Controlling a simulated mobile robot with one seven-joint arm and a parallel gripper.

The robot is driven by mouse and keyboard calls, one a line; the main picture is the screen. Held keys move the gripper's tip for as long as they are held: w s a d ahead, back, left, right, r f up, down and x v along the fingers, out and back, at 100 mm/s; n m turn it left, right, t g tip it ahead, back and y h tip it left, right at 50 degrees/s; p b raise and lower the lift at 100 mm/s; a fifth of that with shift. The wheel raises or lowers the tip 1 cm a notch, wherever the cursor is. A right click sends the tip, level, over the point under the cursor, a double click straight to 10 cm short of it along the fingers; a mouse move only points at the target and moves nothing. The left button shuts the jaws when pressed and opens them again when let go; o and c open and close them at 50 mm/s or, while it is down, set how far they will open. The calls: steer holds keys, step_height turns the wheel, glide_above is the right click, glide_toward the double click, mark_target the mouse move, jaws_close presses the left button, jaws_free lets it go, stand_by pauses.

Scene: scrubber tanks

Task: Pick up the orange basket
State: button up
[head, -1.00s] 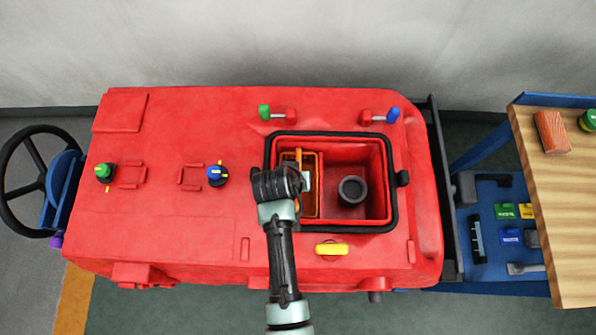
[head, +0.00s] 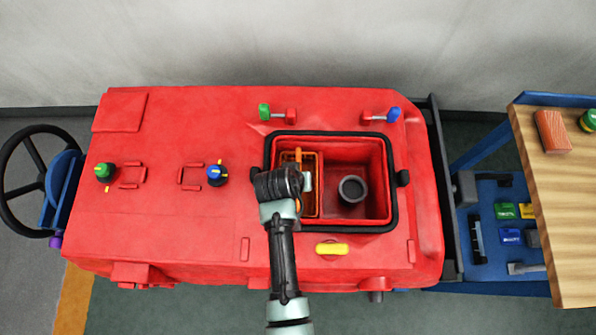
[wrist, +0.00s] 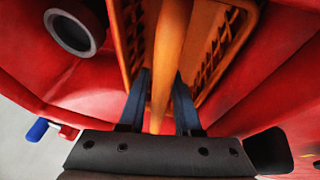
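The orange basket (head: 311,200) sits in the left part of the open tank in the red machine. Its upright handle (head: 297,162) rises above its rim. In the wrist view the handle (wrist: 169,60) runs between the two dark blue fingers of my gripper (wrist: 161,90), with latticed basket walls (wrist: 222,45) on either side. The fingers are close together, one on each side of the handle, and appear shut on it. In the head view my wrist covers the gripper and the left part of the basket. The basket looks level and still down in the tank.
A dark round pipe opening (head: 352,189) stands in the tank's right half. A black rim (head: 393,160) borders the tank. A yellow lever (head: 332,249), a green knob (head: 264,111) and a blue knob (head: 393,115) are nearby. A wooden table (head: 560,200) stands at right.

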jaws_close()
steer(key=shift+a, duration=0.1)
stand_by(1.2)
